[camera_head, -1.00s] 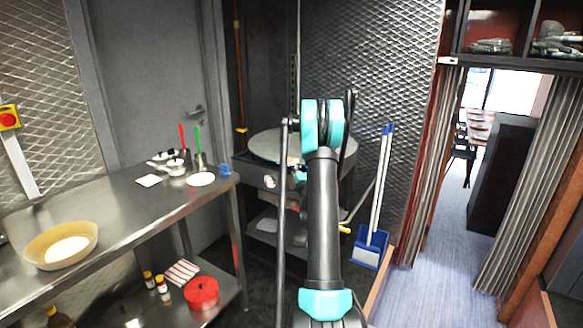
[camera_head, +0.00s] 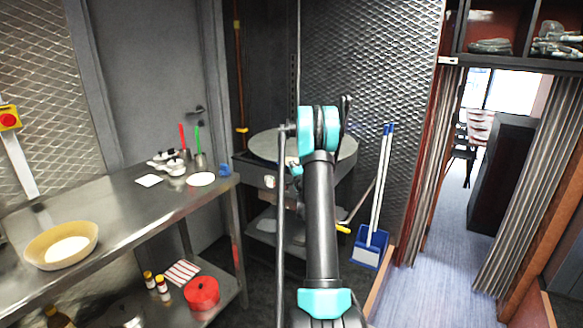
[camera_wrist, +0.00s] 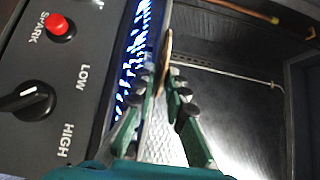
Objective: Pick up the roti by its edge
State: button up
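In the wrist view the roti (camera_wrist: 166,58) appears as a thin tan disc seen almost edge-on. My gripper (camera_wrist: 162,76) has its green fingers drawn together, with their tips on either side of the roti's near edge. The fingers look shut on it, though a sliver of gap beside the left tip makes the contact hard to judge. In the head view the roti and the fingers are hidden behind my arm, near the round grey-topped stove (camera_head: 345,147).
A control panel (camera_wrist: 75,115) with knob and red button lies close left of the gripper, beside a blue-lit slot (camera_wrist: 135,50). The steel counter (camera_head: 110,220) holds a bowl (camera_head: 38,247), white plate (camera_head: 201,179) and utensils. A broom and dustpan (camera_head: 370,248) stand right.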

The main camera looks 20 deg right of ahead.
grip_shut()
notch_tip(320, 180, up, 2)
jog(key=shift+r, duration=0.25)
jog(key=s+a+r, duration=0.1)
jog(key=s+r, duration=0.1)
jog(key=s, duration=0.5)
jog(key=s+r, duration=0.3)
jog(key=s, duration=0.4)
jog(key=shift+a, duration=0.35)
